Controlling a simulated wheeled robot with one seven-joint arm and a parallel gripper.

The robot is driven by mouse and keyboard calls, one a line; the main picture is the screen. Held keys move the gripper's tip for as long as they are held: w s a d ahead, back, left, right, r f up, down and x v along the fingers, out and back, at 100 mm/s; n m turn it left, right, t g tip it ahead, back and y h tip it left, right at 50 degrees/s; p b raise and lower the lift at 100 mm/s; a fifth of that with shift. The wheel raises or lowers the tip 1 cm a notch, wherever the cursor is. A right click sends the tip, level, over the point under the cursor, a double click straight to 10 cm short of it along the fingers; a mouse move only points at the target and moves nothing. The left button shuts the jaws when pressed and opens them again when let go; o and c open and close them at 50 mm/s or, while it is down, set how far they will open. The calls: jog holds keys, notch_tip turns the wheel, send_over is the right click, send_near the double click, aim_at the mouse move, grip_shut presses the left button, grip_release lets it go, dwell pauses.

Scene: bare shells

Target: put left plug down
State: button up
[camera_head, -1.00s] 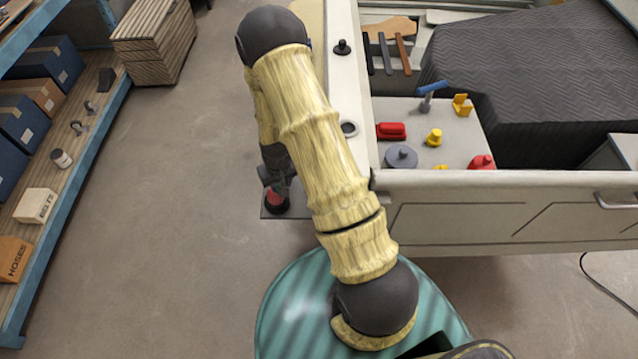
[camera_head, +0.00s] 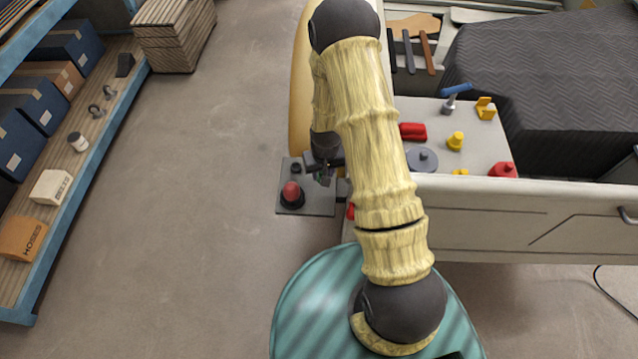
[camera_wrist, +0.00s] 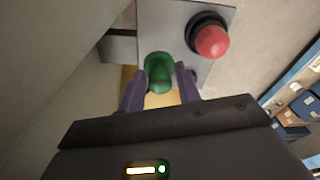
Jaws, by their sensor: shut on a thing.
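My gripper (camera_wrist: 159,86) is shut on a small rounded green piece, which I take to be the plug (camera_wrist: 158,72); it shows between the two purple-grey fingers in the wrist view. In the head view my gripper (camera_head: 325,174) is small and dark beside my pale yellow arm, with a speck of green at its tip. It is just right of a red dome on a black ring (camera_head: 291,192), which sits on a grey plate (camera_head: 318,206). The red dome (camera_wrist: 211,41) also shows upper right in the wrist view. Whether the plug touches the plate I cannot tell.
My arm hides part of the pale shell wall (camera_head: 520,215). Behind it, a light panel (camera_head: 485,140) holds a grey disc (camera_head: 422,160), a yellow knob (camera_head: 455,141) and red pieces. A blue-edged shelf (camera_head: 95,150) stands at left. The floor between is clear.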

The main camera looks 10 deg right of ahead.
jog(key=shift+w+f+b, duration=0.45)
jog(key=shift+f+b, duration=0.05)
jog(key=shift+b, duration=0.45)
jog(key=shift+m, duration=0.7)
jog(key=shift+w+f+b, duration=0.3)
jog(key=shift+w+b, duration=0.65)
jog(key=shift+b, duration=1.15)
jog(key=shift+w+f+b, duration=0.3)
jog(key=shift+w+b, duration=0.6)
jog(key=shift+b, duration=1.15)
jog(key=shift+w+f+b, duration=0.3)
jog(key=shift+w+b, duration=0.65)
jog(key=shift+b, duration=1.15)
jog(key=shift+f+p, duration=0.55)
jog(key=shift+f, duration=2.4)
jog(key=shift+f+p, duration=0.45)
jog(key=shift+f, duration=1.65)
